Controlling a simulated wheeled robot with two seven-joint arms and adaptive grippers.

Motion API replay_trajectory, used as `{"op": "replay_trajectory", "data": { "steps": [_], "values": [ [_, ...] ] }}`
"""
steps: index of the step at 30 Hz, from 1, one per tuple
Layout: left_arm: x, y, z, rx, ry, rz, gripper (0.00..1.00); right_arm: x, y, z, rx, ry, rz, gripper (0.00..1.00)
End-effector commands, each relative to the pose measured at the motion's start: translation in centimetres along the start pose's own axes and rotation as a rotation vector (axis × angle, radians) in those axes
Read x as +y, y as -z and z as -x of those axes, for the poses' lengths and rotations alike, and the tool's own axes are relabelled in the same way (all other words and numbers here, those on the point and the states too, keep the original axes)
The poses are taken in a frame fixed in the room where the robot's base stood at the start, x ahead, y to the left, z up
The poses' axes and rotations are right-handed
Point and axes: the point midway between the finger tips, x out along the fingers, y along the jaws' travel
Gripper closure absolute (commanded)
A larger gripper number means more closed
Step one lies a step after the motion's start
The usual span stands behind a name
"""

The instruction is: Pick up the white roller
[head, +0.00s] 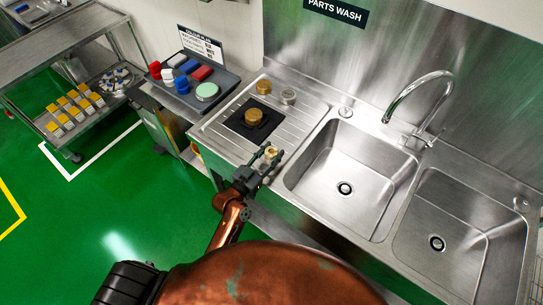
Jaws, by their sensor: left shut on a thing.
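My left gripper (267,161) is over the front edge of the sink counter, by the left basin. A dark tray (226,89) at the back left holds white, blue and red pieces and a pale green round piece (207,91). One white piece (168,75) stands near its left side. My right gripper is not in view.
The ribbed drainboard (308,108) holds a brass part on a black mat (238,122), another brass part (263,87) and a silver part (288,96). Two basins and a tall faucet (402,88) lie right. A metal cart (108,112) with yellow-and-white pieces stands left. Green floor is clear.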

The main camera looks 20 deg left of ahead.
Motion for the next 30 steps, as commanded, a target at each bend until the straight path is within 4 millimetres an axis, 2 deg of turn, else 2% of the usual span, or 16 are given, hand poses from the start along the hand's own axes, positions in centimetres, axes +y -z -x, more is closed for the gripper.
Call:
{"op": "replay_trajectory", "data": {
  "steps": [3,12,17,20,29,30],
  "values": [
    [0.0,0.1,0.0,0.002,0.0,0.0,0.93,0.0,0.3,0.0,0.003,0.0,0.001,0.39],
    [0.0,0.4,0.0,0.002,0.0,-0.001,0.93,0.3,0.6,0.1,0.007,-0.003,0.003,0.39],
    [0.0,1.8,0.0,0.005,0.0,-0.001,0.93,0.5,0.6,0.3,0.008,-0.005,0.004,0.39],
    [0.0,3.4,-0.1,0.006,0.0,-0.002,0.93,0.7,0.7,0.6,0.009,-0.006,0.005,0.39],
    [1.0,9.7,5.3,0.004,0.0,-0.002,0.93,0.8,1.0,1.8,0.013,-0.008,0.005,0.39],
    [1.2,9.8,6.4,0.0,0.0,-0.003,0.93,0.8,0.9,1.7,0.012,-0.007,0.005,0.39]
  ]
}}
